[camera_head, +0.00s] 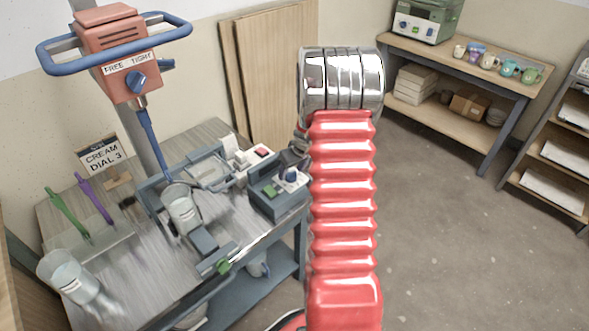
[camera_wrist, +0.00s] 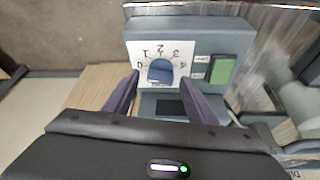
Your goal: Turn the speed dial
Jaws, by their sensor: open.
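The speed dial (camera_wrist: 160,70) is a round blue knob on a white plate with a scale from 0 to 4, on the face of a grey-blue control box (camera_wrist: 190,36). I cannot tell which mark it points at. My gripper (camera_wrist: 160,80) is open, with one dark finger at each lower side of the dial and the knob between the tips. Whether the fingers touch it is unclear. In the head view the control box (camera_head: 277,203) stands at the bench's right edge, and my gripper is mostly hidden behind my red arm.
A green button (camera_wrist: 222,70) sits right of the dial. A sign (camera_head: 103,156) reads "CREAM DIAL 3". An orange mixer (camera_head: 115,45) with a blue handle hangs over the bench (camera_head: 130,270). A bucket (camera_head: 182,208) stands under the mixer shaft. Open floor lies to the right.

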